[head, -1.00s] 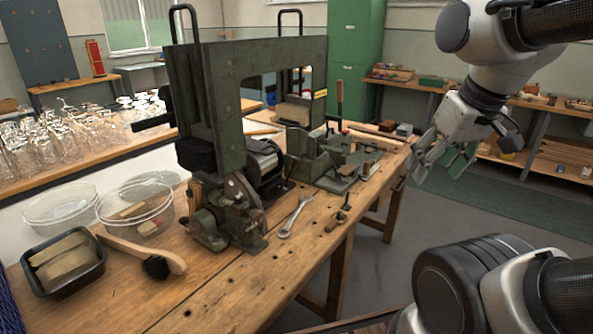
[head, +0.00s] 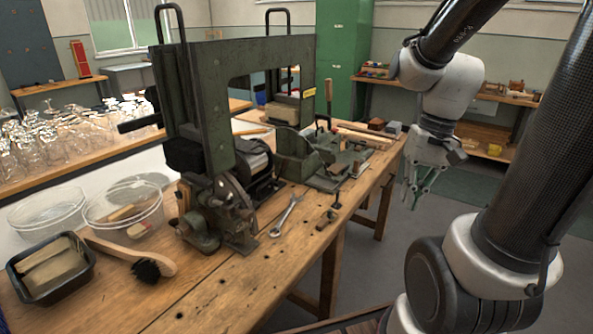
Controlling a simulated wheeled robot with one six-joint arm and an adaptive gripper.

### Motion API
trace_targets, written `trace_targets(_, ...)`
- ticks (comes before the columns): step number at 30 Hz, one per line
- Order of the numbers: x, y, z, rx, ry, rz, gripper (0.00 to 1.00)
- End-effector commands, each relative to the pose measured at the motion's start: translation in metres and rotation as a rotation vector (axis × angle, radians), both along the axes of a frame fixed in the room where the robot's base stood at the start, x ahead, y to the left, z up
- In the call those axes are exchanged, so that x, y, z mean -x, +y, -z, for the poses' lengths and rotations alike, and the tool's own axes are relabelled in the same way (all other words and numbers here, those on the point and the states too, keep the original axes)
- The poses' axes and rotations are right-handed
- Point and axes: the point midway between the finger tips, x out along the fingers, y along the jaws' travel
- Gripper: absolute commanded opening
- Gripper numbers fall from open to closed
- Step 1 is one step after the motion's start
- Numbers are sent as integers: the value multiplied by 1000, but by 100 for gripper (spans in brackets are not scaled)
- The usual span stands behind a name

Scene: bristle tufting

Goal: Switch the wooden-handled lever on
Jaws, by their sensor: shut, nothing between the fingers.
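The wooden-handled lever (head: 328,93) stands roughly upright at the back of the green machine (head: 208,105), on the machine's right side. Its reddish-brown handle is small in view, and its lower end runs down among the machine parts. My gripper (head: 420,190) hangs to the right of the bench, fingers pointing down, apart from the lever and clear of the bench's right edge. It is shut and holds nothing.
The wooden bench (head: 215,290) carries a wrench (head: 286,215), a wooden-handled brush (head: 135,260), clear bowls (head: 125,210) and a black tray (head: 50,297). A green cabinet (head: 343,55) stands behind. The floor right of the bench is open.

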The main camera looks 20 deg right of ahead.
Motion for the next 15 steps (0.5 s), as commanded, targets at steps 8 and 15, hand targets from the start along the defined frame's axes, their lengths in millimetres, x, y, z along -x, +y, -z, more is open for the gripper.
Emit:
trace_targets(8,-25,25,49,-239,167,295,0)
trace_targets(15,-64,52,88,-468,288,615,0)
